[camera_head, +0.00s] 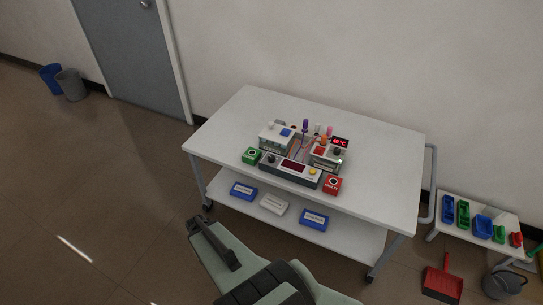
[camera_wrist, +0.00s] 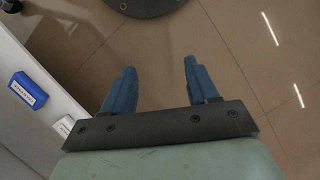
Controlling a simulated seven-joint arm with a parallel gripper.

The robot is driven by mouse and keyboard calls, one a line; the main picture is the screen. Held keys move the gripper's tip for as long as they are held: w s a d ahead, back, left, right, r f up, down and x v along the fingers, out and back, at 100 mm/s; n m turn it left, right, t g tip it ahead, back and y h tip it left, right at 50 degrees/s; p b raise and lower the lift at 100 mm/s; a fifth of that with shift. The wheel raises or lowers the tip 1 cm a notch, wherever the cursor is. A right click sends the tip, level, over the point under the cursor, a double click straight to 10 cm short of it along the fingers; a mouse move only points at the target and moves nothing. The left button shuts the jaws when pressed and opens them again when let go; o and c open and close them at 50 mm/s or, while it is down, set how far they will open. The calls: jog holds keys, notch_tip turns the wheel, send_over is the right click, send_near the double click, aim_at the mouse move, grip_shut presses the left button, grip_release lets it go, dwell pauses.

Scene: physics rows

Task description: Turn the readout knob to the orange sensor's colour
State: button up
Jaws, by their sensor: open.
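A readout unit (camera_head: 290,171) with a dark red display, a dark knob at its left and a yellow button at its right sits near the front of the white cart top. Behind it stand two boxes with coloured parts, the left box (camera_head: 272,138) and the right box (camera_head: 322,157). An orange piece (camera_head: 323,141) rises by the right box; I cannot tell for sure that it is the orange sensor. In the wrist view my gripper (camera_wrist: 158,80) is open and empty, its blue fingers apart over the floor, away from the readout. Knob markings are too small to read.
The white cart (camera_head: 385,160) has clear top space left and right. Blue and white boxes lie on the lower shelf (camera_head: 340,238). A low bench (camera_head: 480,209) with coloured bins stands right.

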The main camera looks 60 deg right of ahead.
jog(key=w+d+r+m+t, duration=0.1)
jog(key=w+d+r, duration=0.15)
jog(key=d, duration=0.45)
jog(key=w+d+r+m+t, duration=0.1)
jog(key=d+r, duration=0.2)
jog(key=d, duration=0.3)
notch_tip(320, 180, up, 25)
jog(key=n+t+h, duration=0.1)
jog(key=t+h, duration=0.1)
send_over(271, 157)
notch_tip(271, 157, down, 13)
jog(key=shift+s+f, duration=0.1)
jog(key=shift+f, duration=0.05)
jog(key=c, duration=1)
jog(key=shift+c, duration=0.2)
